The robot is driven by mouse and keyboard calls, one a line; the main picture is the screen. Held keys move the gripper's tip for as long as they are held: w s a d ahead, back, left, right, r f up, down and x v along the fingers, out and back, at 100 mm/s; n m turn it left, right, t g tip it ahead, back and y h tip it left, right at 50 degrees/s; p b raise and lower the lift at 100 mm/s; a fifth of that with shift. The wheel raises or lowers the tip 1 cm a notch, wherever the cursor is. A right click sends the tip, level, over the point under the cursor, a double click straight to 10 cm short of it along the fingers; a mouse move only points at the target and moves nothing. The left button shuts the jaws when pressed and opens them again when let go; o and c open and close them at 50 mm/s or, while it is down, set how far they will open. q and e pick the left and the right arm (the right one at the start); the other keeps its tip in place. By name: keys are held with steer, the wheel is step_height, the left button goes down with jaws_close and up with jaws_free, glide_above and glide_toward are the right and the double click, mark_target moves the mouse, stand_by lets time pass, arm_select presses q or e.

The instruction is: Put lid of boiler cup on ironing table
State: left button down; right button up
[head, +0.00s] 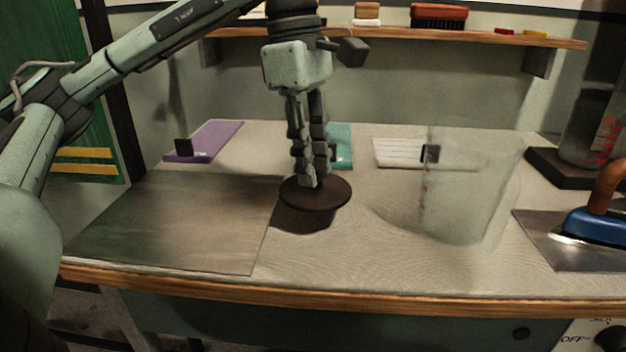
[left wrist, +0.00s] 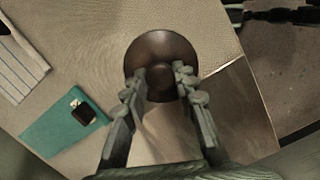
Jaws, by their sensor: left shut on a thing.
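The lid (head: 330,197) is a dark brown round disc. My left gripper (head: 312,182) points down over its middle and is shut on it. A shadow on the ironing table (head: 350,265) suggests the lid is held slightly above the surface, right of the metal plate (head: 190,220). In the left wrist view the lid (left wrist: 150,45) shows between the fingertips (left wrist: 162,80); the exact grip point is hard to see. A clear cup (head: 470,200) with red marks stands uncovered to the right. My right gripper is not in view.
A blue iron (head: 598,226) rests on a metal plate at the right. Another clear vessel (head: 590,130) stands on a dark base behind it. Purple (head: 212,138), teal (head: 342,145) and white (head: 400,153) flat items lie along the back. Table space is clear in front of the lid.

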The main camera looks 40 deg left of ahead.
arm_select(q)
step_height(320, 180, down, 4)
steer(key=shift+r, duration=0.25)
steer(key=shift+f, duration=0.1)
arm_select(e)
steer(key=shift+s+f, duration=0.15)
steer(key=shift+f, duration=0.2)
arm_select(q)
steer(key=shift+f, duration=0.15)
steer(key=c, duration=1.2)
jaws_free()
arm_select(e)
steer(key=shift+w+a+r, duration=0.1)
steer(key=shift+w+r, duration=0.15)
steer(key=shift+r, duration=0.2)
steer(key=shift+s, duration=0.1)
